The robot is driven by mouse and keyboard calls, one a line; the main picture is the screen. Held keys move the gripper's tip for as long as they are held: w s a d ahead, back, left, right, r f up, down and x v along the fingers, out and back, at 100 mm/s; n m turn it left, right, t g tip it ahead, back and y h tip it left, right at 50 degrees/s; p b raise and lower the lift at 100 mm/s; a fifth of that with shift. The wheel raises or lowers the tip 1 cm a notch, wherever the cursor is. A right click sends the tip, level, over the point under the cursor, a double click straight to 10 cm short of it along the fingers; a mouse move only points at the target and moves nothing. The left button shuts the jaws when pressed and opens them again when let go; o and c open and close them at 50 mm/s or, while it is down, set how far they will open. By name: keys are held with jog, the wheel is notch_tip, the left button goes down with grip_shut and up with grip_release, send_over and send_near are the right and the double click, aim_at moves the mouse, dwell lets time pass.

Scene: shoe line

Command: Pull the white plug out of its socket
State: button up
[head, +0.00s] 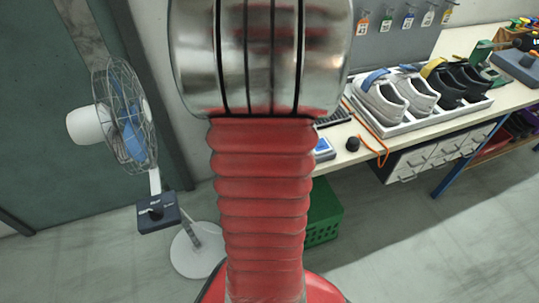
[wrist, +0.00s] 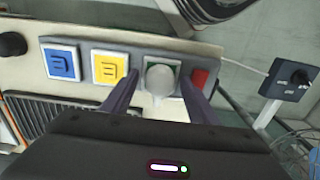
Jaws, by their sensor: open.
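The white plug (wrist: 160,82) sits in its socket (wrist: 149,62), a white-framed plate with green showing behind the plug, on the pale panel in the wrist view. My gripper (wrist: 158,70) is open, with one dark finger on the left of the plug and one on the right. Gaps show between the fingers and the plug; contact cannot be made out. In the head view my red arm covers the middle, and the plug and gripper are hidden.
Yellow (wrist: 110,68) and blue (wrist: 61,63) plates lie left of the socket, a red block (wrist: 200,79) right of it. A fan (head: 125,118) with a control box (head: 157,213) stands at left. The bench holds a shoe tray (head: 440,115); a green crate (head: 323,212) is below.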

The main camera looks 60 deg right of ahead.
jog(key=shift+c, duration=0.6)
grip_shut()
jog(key=shift+r, duration=0.25)
jog(key=shift+r, duration=0.35)
jog(key=shift+r, duration=0.3)
jog(key=shift+r, duration=2.1)
